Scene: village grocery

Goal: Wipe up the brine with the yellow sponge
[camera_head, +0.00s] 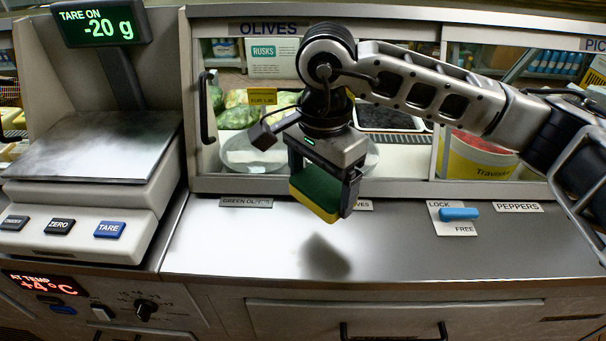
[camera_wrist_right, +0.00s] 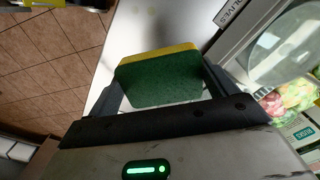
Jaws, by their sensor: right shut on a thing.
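My right gripper (camera_head: 323,190) is shut on the yellow sponge (camera_head: 312,207), which has a green scouring face. It holds the sponge above the steel counter (camera_head: 230,240), and a dark shadow lies on the counter below it. In the right wrist view, the sponge (camera_wrist_right: 158,80) sits between both fingers, green face towards the camera and yellow edge beyond. I cannot make out any brine on the visible counter. My left gripper is not in view.
A scale (camera_head: 90,150) reading -20 g stands at the left. Behind the counter is a glazed olive case with a black handle (camera_head: 207,108). A blue lock lever (camera_head: 459,213) sits at the right. The counter's front is clear.

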